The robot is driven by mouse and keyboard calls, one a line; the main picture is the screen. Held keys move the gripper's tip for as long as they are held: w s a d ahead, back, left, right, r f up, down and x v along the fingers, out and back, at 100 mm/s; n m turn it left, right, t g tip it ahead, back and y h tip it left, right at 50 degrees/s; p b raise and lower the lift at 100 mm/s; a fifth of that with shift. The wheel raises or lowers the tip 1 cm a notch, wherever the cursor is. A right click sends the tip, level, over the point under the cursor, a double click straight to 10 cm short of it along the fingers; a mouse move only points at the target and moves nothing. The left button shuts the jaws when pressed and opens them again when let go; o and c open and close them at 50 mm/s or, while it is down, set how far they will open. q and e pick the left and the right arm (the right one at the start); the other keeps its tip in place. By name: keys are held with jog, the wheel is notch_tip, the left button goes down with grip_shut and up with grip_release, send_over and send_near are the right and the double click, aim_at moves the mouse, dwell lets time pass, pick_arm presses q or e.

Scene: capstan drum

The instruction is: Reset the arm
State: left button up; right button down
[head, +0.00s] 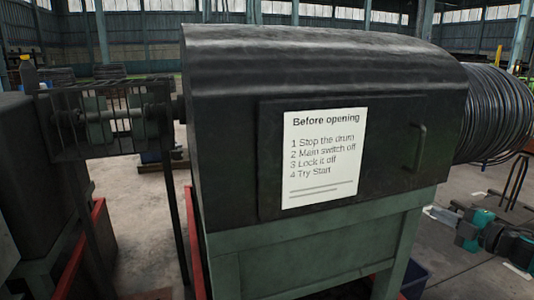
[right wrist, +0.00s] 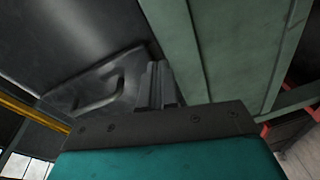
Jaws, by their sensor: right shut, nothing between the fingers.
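My right gripper (head: 454,221) is low at the right in the head view, beside the green frame and clear of the machine. In the right wrist view its two grey fingers (right wrist: 158,86) are together, with nothing between them. Beyond them are the cover door and its handle (right wrist: 98,92), apart from the fingers as far as I can tell. In the head view the dark drum cover (head: 320,60) is down, and its door with the handle (head: 420,148) is closed. My left gripper is not in view.
A notice (head: 325,158) headed "Before opening" is on the door. A wire coil (head: 492,115) stands out at the right. The green frame (head: 310,245) holds the cover. A barred guard (head: 108,118) and red rails (head: 192,240) are at the left. Floor shows at the right.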

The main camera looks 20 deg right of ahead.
jog(key=s+a+f+m+g, duration=0.1)
jog(key=s+a+f+m, duration=0.2)
jog(key=a+f, duration=0.65)
jog(key=s+a+f+m+g, duration=0.1)
jog(key=s+a+f+m, duration=0.2)
jog(key=a+f, duration=0.65)
jog(key=s+a+f+m+g, duration=0.2)
jog(key=s+a+m, duration=0.2)
jog(key=s+a, duration=0.3)
jog(key=s+a+f+m+g+h+p, duration=0.1)
jog(key=s+a+m, duration=0.4)
jog(key=a, duration=1)
jog(key=s+f+g, duration=0.1)
jog(key=s, duration=0.2)
jog(key=shift+a+h, duration=0.3)
jog(key=shift+w+a, duration=0.1)
